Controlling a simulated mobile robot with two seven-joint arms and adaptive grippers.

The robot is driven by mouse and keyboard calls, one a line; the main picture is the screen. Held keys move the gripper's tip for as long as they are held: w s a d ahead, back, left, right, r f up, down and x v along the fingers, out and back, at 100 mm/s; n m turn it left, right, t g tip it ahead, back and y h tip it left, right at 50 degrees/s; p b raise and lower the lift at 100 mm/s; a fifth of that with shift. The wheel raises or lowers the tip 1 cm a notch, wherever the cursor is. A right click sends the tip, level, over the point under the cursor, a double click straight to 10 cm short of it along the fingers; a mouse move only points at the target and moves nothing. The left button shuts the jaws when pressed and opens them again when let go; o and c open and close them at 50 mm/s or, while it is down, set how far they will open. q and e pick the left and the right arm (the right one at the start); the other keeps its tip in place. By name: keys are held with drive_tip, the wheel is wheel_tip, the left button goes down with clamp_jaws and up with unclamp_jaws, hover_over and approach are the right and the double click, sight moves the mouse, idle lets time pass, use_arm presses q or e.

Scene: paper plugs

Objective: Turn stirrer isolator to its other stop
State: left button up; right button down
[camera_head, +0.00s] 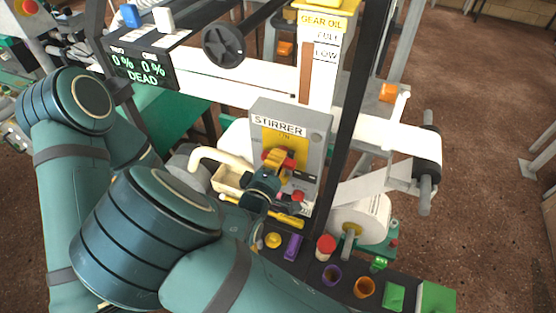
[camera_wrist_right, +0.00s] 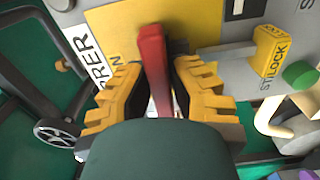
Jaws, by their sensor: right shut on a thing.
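The stirrer isolator is a grey box (camera_head: 312,128) labelled STIRRER, with a yellow plate and a red handle (camera_head: 289,164). In the right wrist view the red handle (camera_wrist_right: 153,65) stands between the yellow fingers of my right gripper (camera_wrist_right: 157,88). My right gripper (camera_head: 277,161) is shut on the handle, in front of the yellow plate (camera_wrist_right: 110,30). The gripper and wrist hide the lower part of the plate and its lower marking in the head view. My left gripper is not in view.
A dark shelf below the box holds a purple block (camera_head: 292,246), a red-capped jar (camera_head: 326,247) and an orange cup (camera_head: 365,287). A dark upright post (camera_head: 352,110) stands right of the box.

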drive_tip(key=m+b, duration=0.1)
drive_tip(key=m, duration=0.4)
drive_tip(key=shift+w+d+m, duration=0.1)
drive_tip(key=shift+m, duration=0.2)
drive_tip(key=m+b, duration=0.2)
drive_tip(key=m, duration=0.2)
drive_tip(key=shift+m, duration=0.3)
drive_tip(key=m+b, duration=0.1)
drive_tip(key=m, duration=0.2)
drive_tip(key=shift+b, duration=0.4)
drive_tip(key=shift+r+m+b, duration=0.1)
drive_tip(key=shift+m+b, duration=1.15)
drive_tip(key=shift+m, duration=0.95)
drive_tip(key=shift+r, duration=0.1)
drive_tip(key=c, duration=1)
unclamp_jaws()
drive_tip(key=shift+o, duration=0.5)
drive_tip(key=shift+w, duration=0.1)
